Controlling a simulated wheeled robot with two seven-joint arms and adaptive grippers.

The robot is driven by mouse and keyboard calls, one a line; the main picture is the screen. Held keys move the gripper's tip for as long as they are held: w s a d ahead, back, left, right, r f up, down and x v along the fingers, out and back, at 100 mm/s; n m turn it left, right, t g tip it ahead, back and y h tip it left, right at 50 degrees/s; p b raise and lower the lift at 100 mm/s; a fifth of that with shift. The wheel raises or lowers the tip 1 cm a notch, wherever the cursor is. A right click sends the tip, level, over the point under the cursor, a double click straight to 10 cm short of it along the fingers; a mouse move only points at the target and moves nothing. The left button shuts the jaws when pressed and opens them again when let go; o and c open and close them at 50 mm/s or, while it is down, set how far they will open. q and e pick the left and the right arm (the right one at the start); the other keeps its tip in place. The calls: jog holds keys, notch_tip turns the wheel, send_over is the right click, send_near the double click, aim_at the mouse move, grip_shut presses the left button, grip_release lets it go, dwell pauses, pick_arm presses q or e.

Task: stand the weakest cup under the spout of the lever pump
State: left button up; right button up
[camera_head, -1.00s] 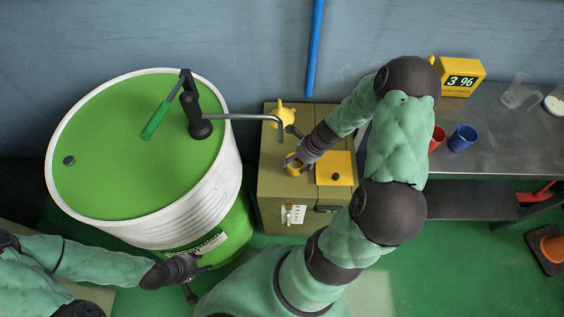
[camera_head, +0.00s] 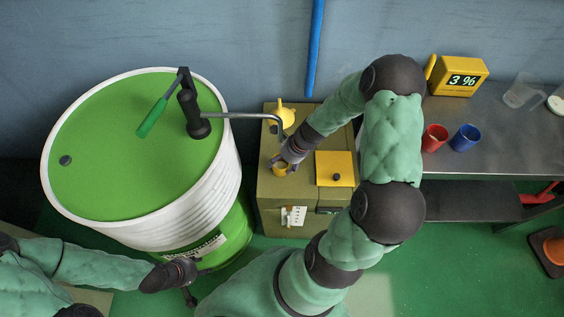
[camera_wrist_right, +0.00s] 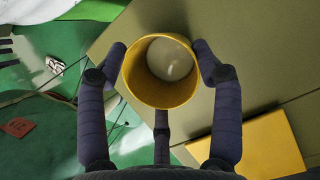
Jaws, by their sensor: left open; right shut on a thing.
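My right gripper (camera_head: 286,163) is shut on a yellow cup (camera_head: 280,171) over the olive cabinet. In the right wrist view, the fingers flank the yellow cup (camera_wrist_right: 133,75), which has pale contents inside. The lever pump (camera_head: 190,110) stands on the green drum lid, and its grey spout (camera_head: 245,115) reaches right and bends down over the cabinet. The cup is near the spout's end, slightly toward the front; its exact clearance is unclear. A red cup (camera_head: 434,139) and a blue cup (camera_head: 465,138) stand on the metal bench. My left gripper (camera_head: 190,274) is open and empty, beside the drum.
The olive cabinet (camera_head: 268,195) has a yellow square plate (camera_head: 336,168) and a yellow rounded object (camera_head: 281,114) on top.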

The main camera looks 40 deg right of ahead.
jog(key=shift+f, duration=0.15)
jog(key=o, duration=1.3)
jog(key=shift+r, duration=0.2)
jog(key=p+v, duration=0.6)
jog(key=v, duration=0.6)
